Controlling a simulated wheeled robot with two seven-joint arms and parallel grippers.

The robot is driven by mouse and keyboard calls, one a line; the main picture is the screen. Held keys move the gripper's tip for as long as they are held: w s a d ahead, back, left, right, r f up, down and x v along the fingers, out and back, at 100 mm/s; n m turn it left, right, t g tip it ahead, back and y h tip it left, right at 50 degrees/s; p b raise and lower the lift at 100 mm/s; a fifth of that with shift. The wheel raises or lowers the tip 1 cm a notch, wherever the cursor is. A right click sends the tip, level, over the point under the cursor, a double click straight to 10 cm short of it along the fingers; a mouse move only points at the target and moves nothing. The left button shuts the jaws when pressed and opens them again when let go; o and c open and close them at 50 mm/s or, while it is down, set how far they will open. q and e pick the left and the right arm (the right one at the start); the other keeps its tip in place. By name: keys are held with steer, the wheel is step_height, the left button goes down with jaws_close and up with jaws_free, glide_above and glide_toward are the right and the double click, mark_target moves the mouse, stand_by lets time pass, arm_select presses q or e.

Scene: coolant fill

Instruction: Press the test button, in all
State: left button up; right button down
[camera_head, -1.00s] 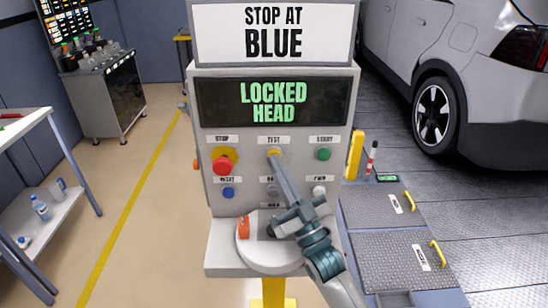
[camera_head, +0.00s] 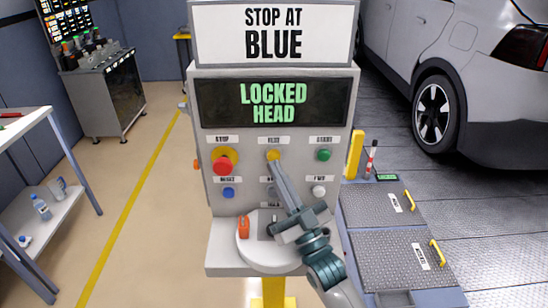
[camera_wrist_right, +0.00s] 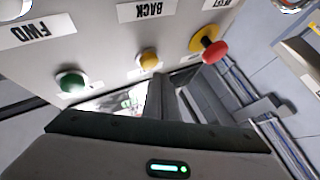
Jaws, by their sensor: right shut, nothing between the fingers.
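The yellow test button (camera_head: 273,155) is in the middle of the top button row on the grey control panel (camera_head: 230,142). It also shows in the right wrist view (camera_wrist_right: 148,58). My right gripper (camera_head: 275,167) is shut and empty, its fingertips just below the button in the head view. The button's face shows; I cannot tell whether the tips touch it. The panel's display (camera_head: 273,103) reads "LOCKED HEAD" in green. My left gripper is not in view.
A red stop button (camera_head: 222,162) on a yellow base sits left, a green button (camera_head: 323,155) right. Below are a blue button (camera_head: 228,193) and a white one (camera_head: 319,190). A round plate (camera_head: 262,260) with an orange piece (camera_head: 243,228) lies under my gripper.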

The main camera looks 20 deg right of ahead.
steer(key=shift+s+a+p, duration=0.2)
steer(key=shift+s, duration=0.6)
steer(key=shift+s+a+p, duration=0.25)
steer(key=shift+s, duration=0.55)
steer(key=shift+s+a+p, duration=0.2)
steer(key=shift+s, duration=0.6)
steer(key=shift+s, duration=0.1)
